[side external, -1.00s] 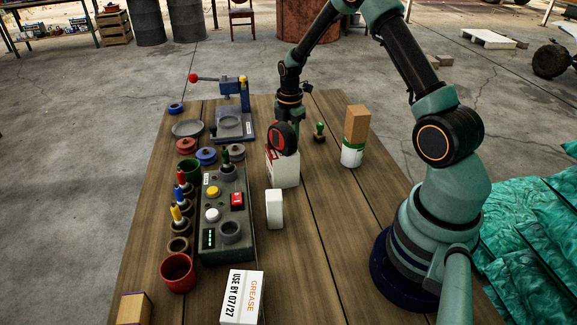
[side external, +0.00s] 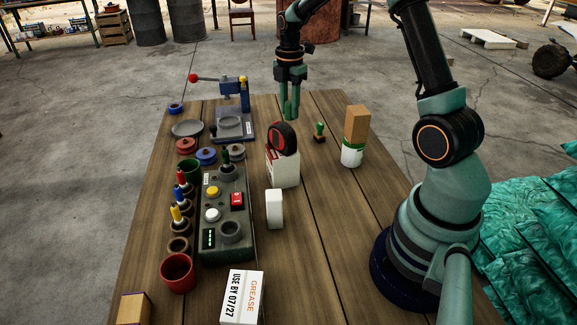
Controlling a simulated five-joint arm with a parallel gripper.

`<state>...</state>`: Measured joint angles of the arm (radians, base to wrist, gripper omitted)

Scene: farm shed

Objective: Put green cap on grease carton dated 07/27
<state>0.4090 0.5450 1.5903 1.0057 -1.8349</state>
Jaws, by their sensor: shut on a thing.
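A white grease carton (side external: 242,298) lies at the front of the table, printed "GREASE" in orange and "USE BY 07/27" in black. My gripper (side external: 291,114) is in the air over the back middle of the table, pointing down, fingers close together. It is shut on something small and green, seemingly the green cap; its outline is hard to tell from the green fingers. Behind the fingertips is bare tabletop. In the picture they are just above a red and black round thing (side external: 283,138), which sits on a second white carton (side external: 284,170) with red print.
A grey control box (side external: 227,215) with buttons stands left of centre, beside several markers and a red cup (side external: 177,272). A white block (side external: 274,208) stands right of it. A green-handled stamp (side external: 320,131) and a stacked brown box (side external: 357,124) are at right.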

